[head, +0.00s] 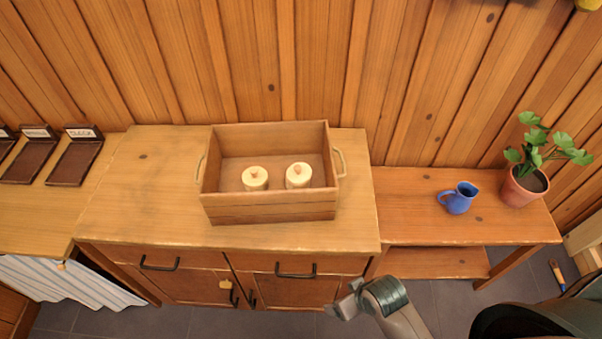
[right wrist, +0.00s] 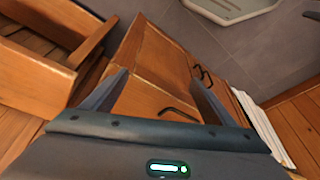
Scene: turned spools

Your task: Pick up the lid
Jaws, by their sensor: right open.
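Two round cream pieces stand side by side inside a wooden crate (head: 270,207): a left one (head: 256,183) and a right one (head: 299,181). Each has a flat pale top with a small reddish knob, which looks like a lid. I cannot tell whether the lids are separate from the bodies. My right gripper (head: 342,299) is in front of the cabinet, below its top edge and well away from the crate. In the right wrist view its fingers (right wrist: 160,92) are spread with nothing between them. My left gripper is not in view.
The crate, with rope handles, stands on a wooden cabinet (head: 150,205) with black handles. A lower bench (head: 410,205) at right holds a blue jug (head: 458,198) and a potted plant (head: 524,183). Dark labelled trays (head: 75,160) lie at left. The cabinet top is clear around the crate.

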